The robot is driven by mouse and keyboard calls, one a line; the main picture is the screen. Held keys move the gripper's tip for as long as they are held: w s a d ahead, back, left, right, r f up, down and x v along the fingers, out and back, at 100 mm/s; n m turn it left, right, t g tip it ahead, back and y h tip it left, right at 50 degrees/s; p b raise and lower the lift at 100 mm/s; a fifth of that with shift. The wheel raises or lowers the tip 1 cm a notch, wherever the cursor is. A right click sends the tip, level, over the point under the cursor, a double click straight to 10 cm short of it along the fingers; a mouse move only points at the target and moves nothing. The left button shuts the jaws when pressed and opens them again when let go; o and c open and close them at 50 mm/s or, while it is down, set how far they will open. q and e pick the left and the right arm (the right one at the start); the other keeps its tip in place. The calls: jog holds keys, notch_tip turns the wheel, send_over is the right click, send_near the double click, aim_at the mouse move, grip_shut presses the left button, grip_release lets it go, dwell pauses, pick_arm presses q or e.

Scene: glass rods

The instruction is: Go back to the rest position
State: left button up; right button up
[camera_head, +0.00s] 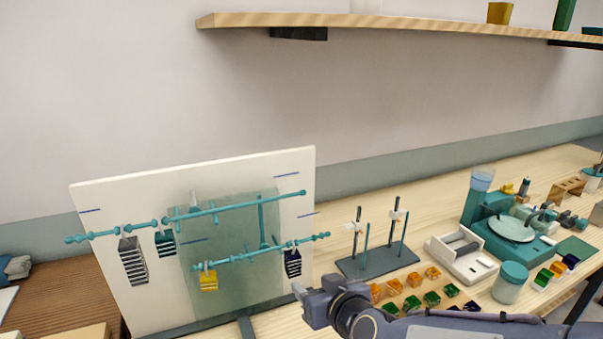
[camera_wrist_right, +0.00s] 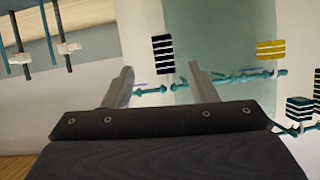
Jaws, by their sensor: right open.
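My right gripper (camera_head: 299,291) is at the lower middle of the head view, in front of the white board's lower right side. A yellow block (camera_head: 208,281), a teal block (camera_head: 165,243) and a grey striped block (camera_head: 132,261) hang further left. My left gripper is not in view.
A dark stand with upright rods (camera_head: 375,262) is right of the board. Rows of orange and green blocks (camera_head: 411,302) lie near my right forearm. A white tray (camera_head: 462,256), a jar (camera_head: 510,284) and a teal machine (camera_head: 510,232) stand further right. A shelf (camera_head: 400,27) runs above.

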jog(key=s+d+f+m+g+h, duration=0.1)
jog(key=s+d+f+m+g, duration=0.1)
jog(key=s+d, duration=0.7)
jog(key=s+d+f+m+g, duration=0.2)
jog(key=s+d+m+g, duration=0.2)
jog(key=s+d, duration=0.5)
jog(key=s, duration=0.5)
jog(key=shift+h, duration=0.4)
